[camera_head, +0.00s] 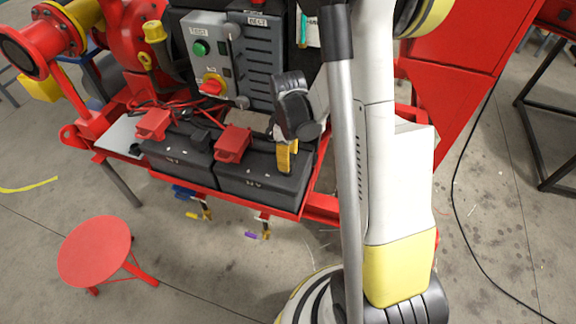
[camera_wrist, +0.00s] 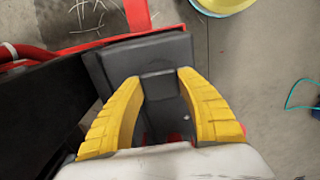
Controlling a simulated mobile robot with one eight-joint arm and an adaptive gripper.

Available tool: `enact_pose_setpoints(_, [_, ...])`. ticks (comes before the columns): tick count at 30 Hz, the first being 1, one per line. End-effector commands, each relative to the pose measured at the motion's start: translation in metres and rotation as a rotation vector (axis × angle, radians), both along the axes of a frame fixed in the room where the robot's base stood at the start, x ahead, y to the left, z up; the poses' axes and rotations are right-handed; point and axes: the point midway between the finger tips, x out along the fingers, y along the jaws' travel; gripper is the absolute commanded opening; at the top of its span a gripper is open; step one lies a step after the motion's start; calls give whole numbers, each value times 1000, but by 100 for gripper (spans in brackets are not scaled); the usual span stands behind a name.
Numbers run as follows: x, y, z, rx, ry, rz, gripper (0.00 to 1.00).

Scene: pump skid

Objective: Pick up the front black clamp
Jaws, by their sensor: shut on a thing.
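The front black clamp (camera_wrist: 159,87) sits between the two yellow fingers of my gripper (camera_wrist: 160,82) in the wrist view, over the end of a black battery (camera_wrist: 110,62). My gripper (camera_head: 287,157) is shut on this clamp; its fingers point down at the right end of the front battery (camera_head: 258,185) in the head view. There the clamp itself is mostly hidden by the fingers. Whether it still touches the battery post, I cannot tell. Another black clamp (camera_head: 200,137) sits on the rear battery (camera_head: 178,160) to the left.
Red clamps (camera_head: 153,124) and (camera_head: 233,142) sit on the batteries, with red cables behind. A grey control box (camera_head: 207,62) stands close behind. The batteries rest on a red frame (camera_head: 225,197). A red stool (camera_head: 95,250) stands front left. The floor to the right is mostly clear.

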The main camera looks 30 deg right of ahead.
Motion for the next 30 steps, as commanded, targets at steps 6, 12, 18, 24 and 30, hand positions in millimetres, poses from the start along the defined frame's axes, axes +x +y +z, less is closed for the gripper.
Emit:
enact_pose_setpoints(6, [0,0,-1,1,1,0,2])
enact_pose_setpoints(12, [-1,0,9,1,1,0,2])
enact_pose_setpoints(18, [-1,0,41,1,1,0,2])
enact_pose_setpoints(24, [-37,-19,69,1,1,-5,2])
enact_pose_setpoints(30, [-77,-40,94,1,1,-5,2])
